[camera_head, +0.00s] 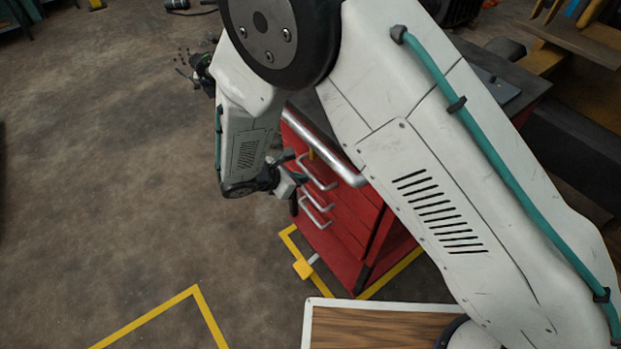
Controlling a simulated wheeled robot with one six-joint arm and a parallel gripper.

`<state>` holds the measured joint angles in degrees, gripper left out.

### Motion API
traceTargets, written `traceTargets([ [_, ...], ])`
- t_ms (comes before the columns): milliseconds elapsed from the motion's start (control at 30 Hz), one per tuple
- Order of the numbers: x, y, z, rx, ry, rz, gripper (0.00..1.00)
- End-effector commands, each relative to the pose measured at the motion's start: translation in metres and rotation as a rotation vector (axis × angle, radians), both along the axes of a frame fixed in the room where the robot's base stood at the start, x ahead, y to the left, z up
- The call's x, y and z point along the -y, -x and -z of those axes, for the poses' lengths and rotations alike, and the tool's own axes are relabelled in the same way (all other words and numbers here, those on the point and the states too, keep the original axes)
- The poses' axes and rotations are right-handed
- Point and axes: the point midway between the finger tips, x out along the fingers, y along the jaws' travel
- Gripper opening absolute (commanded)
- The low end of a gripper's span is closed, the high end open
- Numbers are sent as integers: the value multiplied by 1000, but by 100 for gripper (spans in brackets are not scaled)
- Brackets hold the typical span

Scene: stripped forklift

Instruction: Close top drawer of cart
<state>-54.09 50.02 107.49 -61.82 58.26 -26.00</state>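The red cart (364,216) stands right of the middle, with a thick silver bar (325,147) along its top edge. Several silver drawer handles are on its left-facing side. The top drawer's handle (320,174) is the uppermost of these, just below the bar. A small yellow spot shows between bar and handle. How far the top drawer stands out is hard to tell. My gripper (293,183) is at the left of the handles, close to the drawer fronts. Its fingers are small and dark; whether they touch the cart or are apart is unclear. My arm hides the cart's right part.
Yellow floor lines (196,290) run around and left of the cart. A wood-topped surface with a white rim (308,325) is at the bottom. Dark and wooden shelving (575,40) stands at upper right. The floor (100,180) to the left is clear.

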Motion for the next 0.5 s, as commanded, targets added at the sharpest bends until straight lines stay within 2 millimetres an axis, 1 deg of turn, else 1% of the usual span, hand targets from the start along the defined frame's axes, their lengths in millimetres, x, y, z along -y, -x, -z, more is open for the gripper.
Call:
traceTargets([
  [33, 4, -2, 0, 1, 3, 6, 0],
  [133, 7, -3, 0, 1, 3, 11, 0],
  [267, 5, -2, 1, 1, 4, 15, 0],
  [367, -4, 3, 4, 1, 3, 13, 0],
  [467, -20, 12, 7, 0, 1, 11, 0],
  [500, -28, 16, 4, 2, -2, 10, 0],
])
